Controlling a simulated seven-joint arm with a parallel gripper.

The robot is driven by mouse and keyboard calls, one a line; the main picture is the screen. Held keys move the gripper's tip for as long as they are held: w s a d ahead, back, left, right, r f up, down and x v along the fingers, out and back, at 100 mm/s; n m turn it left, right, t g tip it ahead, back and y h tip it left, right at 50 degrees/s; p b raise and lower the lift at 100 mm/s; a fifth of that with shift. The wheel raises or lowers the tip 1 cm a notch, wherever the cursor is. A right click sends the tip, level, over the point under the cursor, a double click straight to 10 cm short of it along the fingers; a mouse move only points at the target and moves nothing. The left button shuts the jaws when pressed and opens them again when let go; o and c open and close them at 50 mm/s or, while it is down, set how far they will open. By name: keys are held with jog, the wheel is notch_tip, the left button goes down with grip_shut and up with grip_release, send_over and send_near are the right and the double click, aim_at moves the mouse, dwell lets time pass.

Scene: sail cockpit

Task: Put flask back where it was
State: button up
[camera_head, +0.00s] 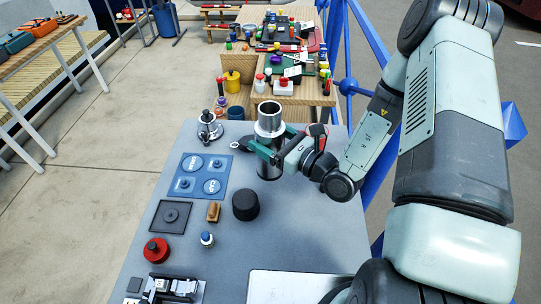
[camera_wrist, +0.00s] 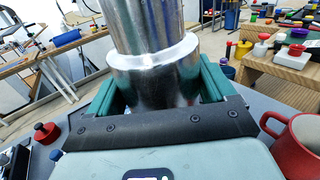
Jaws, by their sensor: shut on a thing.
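The flask (camera_head: 269,122) is a shiny silver metal cylinder with a narrower open neck, standing upright near the far end of the grey table. My gripper (camera_head: 268,155) reaches in from the right, and its green fingers are shut around the flask's body. In the wrist view the flask (camera_wrist: 155,70) fills the space between the two green fingers, with its neck cut off by the top edge. I cannot tell whether its base touches the table.
On the grey table (camera_head: 310,225) are a black cylinder (camera_head: 245,206), a blue board with discs (camera_head: 202,177), a dark square pad (camera_head: 172,217), a wooden block (camera_head: 213,211) and a red knob (camera_head: 156,250). A red mug (camera_wrist: 300,142) is close on the right. The table's right middle is clear.

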jog(key=shift+f, duration=2.45)
jog(key=o, duration=1.2)
jog(key=shift+f, duration=0.15)
jog(key=shift+o, duration=0.2)
jog(key=shift+d, duration=0.15)
jog(key=v, duration=1.1)
jog(key=shift+s+d, duration=0.25)
jog(key=shift+s, duration=0.05)
